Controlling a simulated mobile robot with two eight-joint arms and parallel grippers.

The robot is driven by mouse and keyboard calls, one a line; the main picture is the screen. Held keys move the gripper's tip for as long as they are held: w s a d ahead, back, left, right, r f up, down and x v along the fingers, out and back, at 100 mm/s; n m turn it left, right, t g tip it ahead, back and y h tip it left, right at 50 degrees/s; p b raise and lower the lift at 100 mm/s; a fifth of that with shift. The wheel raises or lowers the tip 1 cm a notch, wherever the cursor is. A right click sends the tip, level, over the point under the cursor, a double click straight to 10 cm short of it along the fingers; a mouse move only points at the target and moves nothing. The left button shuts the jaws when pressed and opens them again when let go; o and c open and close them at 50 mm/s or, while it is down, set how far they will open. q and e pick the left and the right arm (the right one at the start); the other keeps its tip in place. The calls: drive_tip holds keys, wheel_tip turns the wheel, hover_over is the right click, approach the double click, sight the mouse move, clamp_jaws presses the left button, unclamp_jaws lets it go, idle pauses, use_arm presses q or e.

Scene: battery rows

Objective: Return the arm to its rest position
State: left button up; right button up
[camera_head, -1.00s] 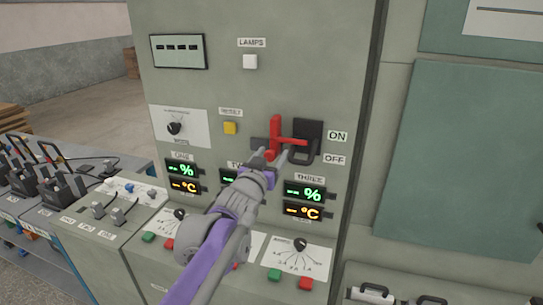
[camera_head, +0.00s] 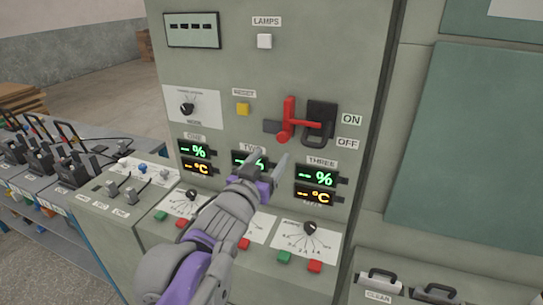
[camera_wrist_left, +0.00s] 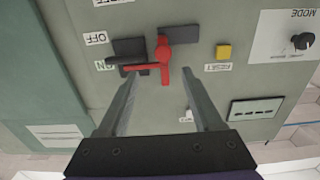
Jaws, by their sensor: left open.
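My left gripper (camera_head: 268,165) is in front of the grey control cabinet, its two fingers apart with nothing between them. The red switch handle (camera_head: 290,121) is on the cabinet above and to the right of the fingertips, apart from them in the head view. It sits beside a black switch housing (camera_head: 320,124) with ON and OFF labels. In the left wrist view the red handle (camera_wrist_left: 163,60) shows beyond the open fingers (camera_wrist_left: 160,95). The gripper partly hides the display marked TWO (camera_head: 240,158). My right gripper is not in view.
The cabinet's sloping lower panel carries dials (camera_head: 310,228) and green and red buttons (camera_head: 285,257). A lower console with levers (camera_head: 112,187) stands at the left, with battery-like units (camera_head: 70,168) beyond. Handled boxes (camera_head: 380,281) are at the lower right. Open floor shows at upper left.

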use_arm(q)
drive_tip(key=s+a+f+n+g+y+p, duration=0.3)
drive_tip(key=s+a+f+g+y+p, duration=0.15)
drive_tip(key=s+a+f, duration=0.75)
drive_tip(key=s+a+f+g+y+p, duration=0.1)
drive_tip(key=s+f+g, duration=0.6)
drive_tip(key=s+f, duration=0.7)
drive_tip(key=shift+s+a+f+n+p, duration=0.3)
drive_tip(key=shift+s+a+p, duration=0.1)
drive_tip(key=shift+s+a, duration=0.5)
drive_tip(key=shift+d, duration=0.1)
idle(0.4)
